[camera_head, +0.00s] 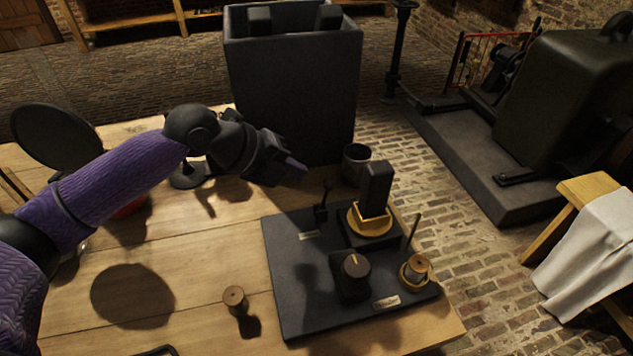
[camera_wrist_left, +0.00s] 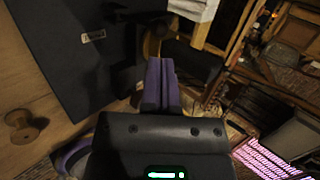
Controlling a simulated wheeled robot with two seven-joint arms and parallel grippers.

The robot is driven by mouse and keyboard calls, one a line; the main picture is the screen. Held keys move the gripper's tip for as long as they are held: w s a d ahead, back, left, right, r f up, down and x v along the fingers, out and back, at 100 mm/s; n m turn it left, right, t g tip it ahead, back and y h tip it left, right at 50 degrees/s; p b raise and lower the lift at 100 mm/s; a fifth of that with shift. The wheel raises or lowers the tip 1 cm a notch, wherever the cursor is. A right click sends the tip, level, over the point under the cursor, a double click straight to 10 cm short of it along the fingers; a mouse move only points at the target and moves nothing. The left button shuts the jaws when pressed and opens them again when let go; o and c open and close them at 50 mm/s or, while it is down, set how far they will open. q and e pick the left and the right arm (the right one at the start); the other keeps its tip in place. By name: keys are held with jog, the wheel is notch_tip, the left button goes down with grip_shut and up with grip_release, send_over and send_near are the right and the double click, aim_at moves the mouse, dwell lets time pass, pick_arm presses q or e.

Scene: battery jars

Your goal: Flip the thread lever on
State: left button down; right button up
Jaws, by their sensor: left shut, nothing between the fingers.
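A black base board (camera_head: 285,290) lies on the wooden table, and it also shows in the left wrist view (camera_wrist_left: 60,70). A small dark upright lever (camera_head: 322,202) stands near its back left edge, by a small label plate (camera_head: 308,235). I cannot read the label. My left gripper (camera_head: 300,166) is shut and empty, in the air behind and left of the lever, apart from it. Its purple fingers (camera_wrist_left: 161,85) are together in the left wrist view. The lever cannot be made out clearly there. My right gripper is not in view.
The board also bears a black block on a yellow ring (camera_head: 370,220), a dark knob (camera_head: 355,265), and a spool (camera_head: 417,266) beside a thin rod (camera_head: 412,232). A loose spool (camera_head: 235,298) stands left of it. A metal cup (camera_head: 356,160) and tall dark box (camera_head: 290,90) are behind.

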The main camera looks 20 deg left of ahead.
aim_at(329, 183)
pick_arm(q)
jog(key=b+x, duration=0.1)
jog(key=x, duration=0.3)
jog(key=shift+w+d+f, duration=0.1)
jog(key=shift+f, duration=0.2)
jog(key=shift+w+d+f, duration=0.2)
jog(key=shift+w+d+r+g+y+p, duration=0.3)
jog(key=shift+d+p, duration=0.25)
jog(key=shift+p, duration=0.25)
jog(key=shift+w+d+f, duration=0.1)
jog(key=shift+d+f, duration=0.05)
jog(key=shift+f, duration=0.35)
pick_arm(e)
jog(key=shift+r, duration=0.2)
pick_arm(q)
jog(key=shift+f, duration=0.1)
